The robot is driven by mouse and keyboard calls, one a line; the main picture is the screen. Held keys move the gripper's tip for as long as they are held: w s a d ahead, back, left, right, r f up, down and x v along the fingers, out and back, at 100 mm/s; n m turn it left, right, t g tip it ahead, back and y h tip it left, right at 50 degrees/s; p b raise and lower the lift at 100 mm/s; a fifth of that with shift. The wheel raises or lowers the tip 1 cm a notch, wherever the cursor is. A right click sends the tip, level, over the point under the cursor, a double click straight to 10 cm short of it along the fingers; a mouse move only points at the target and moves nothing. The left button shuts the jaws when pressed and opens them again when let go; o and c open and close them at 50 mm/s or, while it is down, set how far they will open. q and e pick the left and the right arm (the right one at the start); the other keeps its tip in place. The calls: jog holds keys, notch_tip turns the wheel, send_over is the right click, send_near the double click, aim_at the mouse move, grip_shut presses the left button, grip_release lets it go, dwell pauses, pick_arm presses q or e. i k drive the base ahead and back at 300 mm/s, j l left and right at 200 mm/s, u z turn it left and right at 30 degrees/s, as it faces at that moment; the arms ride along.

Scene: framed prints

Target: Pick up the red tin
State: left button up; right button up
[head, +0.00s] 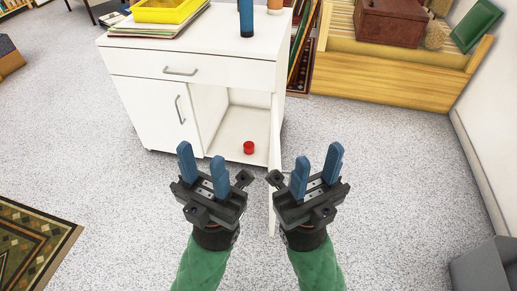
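The red tin (249,148) is a small, short red cylinder on the floor of the white cabinet's (150,93) open right-hand compartment. My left gripper (203,171) is in front of the cabinet, nearer to me and left of the tin, with its blue fingers apart and nothing between them. My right gripper (317,172) is to the right of the tin, also with its fingers apart and empty. Neither gripper touches the tin.
The cabinet's open door (273,170) stands edge-on towards me, between my grippers. A yellow tray (165,11) and a blue bottle (246,18) are on the cabinet top. A wooden bed or bench (385,80) stands right. A patterned rug (30,240) lies left; grey floor is clear.

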aim_at(249, 146)
jog(key=j+z, duration=0.2)
jog(key=z, duration=0.2)
jog(key=j+z, duration=0.2)
jog(key=z, duration=0.2)
jog(key=j+z, duration=0.2)
jog(key=z, duration=0.2)
jog(key=j+z, duration=0.15)
jog(key=z, duration=0.25)
jog(key=k+j+z, duration=0.2)
jog(key=k+j, duration=0.3)
jog(key=j, duration=0.25)
jog(key=k+j+z, duration=0.25)
jog(key=k+j, duration=0.25)
jog(key=j, duration=0.2)
